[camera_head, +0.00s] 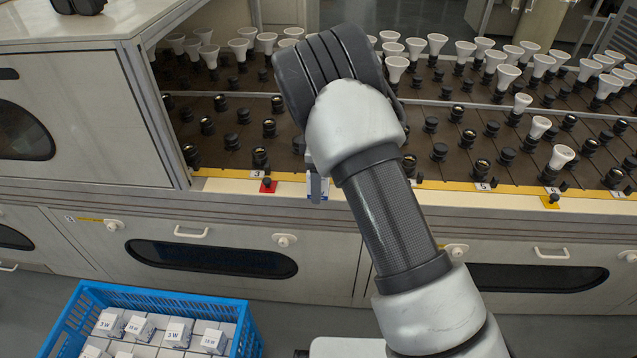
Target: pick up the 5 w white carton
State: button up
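A blue crate (246,334) at the lower left holds several white cartons with small printed wattage labels. One carton (108,323) at its left seems to read 3 W, and another (211,339) seems to read 10 W. The label on the carton between them (138,327) is too small to read surely, so I cannot tell which is the 5 W one. My gripper (316,187) is at the front edge of the bulb rack, far above and right of the crate. My arm hides most of it. A small white and blue patch shows beside its finger; I cannot tell whether it is held.
The rack (225,179) has rows of black sockets, with white bulbs (562,156) mostly at the back and right. Cabinet doors with handles (190,233) are below. Grey floor lies beside the crate.

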jog(key=shift+f, duration=0.1)
jog(key=c, duration=1.2)
jog(key=shift+o, duration=0.2)
